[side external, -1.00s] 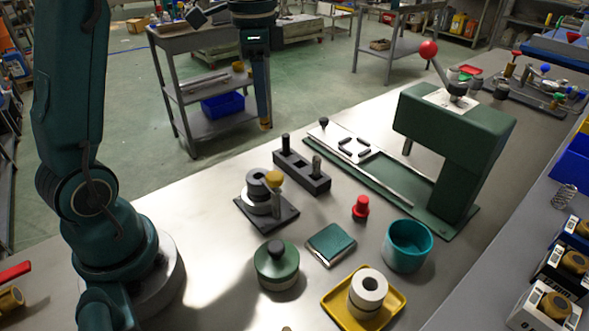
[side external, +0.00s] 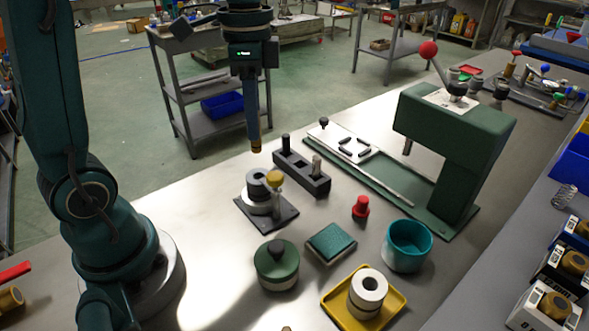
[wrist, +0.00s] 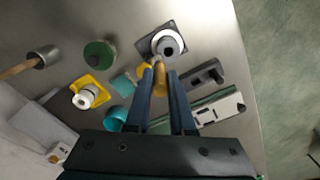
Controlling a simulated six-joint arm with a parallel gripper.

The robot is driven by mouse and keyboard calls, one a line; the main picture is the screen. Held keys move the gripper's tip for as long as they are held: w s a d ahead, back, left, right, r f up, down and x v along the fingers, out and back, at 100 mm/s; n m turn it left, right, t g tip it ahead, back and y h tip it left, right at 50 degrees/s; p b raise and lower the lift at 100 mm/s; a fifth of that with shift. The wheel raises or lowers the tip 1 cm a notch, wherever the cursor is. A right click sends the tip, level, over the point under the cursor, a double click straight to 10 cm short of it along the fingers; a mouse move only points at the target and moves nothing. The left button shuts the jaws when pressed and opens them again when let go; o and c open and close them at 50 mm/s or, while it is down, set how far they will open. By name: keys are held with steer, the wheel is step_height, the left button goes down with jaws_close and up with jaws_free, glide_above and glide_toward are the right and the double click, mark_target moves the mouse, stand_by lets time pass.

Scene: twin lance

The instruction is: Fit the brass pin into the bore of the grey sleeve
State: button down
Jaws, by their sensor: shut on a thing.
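My gripper (side external: 254,138) is shut on the brass pin (side external: 256,149), which points down, its lower end in the air. In the wrist view the brass pin (wrist: 160,77) shows between the fingers of my gripper (wrist: 160,72). The grey sleeve (side external: 258,202) stands upright on a dark square base, beside a brass-coloured knob (side external: 274,178). Its bore opens upward; in the wrist view the sleeve (wrist: 158,43) lies just beyond the pin tip. In the side view the pin is above the sleeve, near its far side, and apart from it.
A dark block with posts (side external: 301,176) stands close right of the sleeve. A green press (side external: 450,135) stands farther right. A green-lidded pot (side external: 277,266), teal pad (side external: 331,243), red knob (side external: 361,207), teal cup (side external: 408,246) and yellow tray (side external: 395,312) with a pale ring stand nearer.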

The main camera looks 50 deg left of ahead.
mark_target(255, 147)
steer(key=s+a+m, duration=0.6)
steer(key=a+m, duration=0.3)
steer(key=a, duration=0.2)
steer(key=w+d+f, duration=0.2)
steer(key=d, duration=0.1)
steer(key=w+d+f, duration=0.2)
steer(key=d, duration=0.1)
steer(key=w+d+f, duration=0.2)
steer(key=d, duration=0.1)
steer(key=shift+w+d+f, duration=0.2)
steer(key=shift+w+d, duration=0.1)
steer(key=shift+f, duration=2.1)
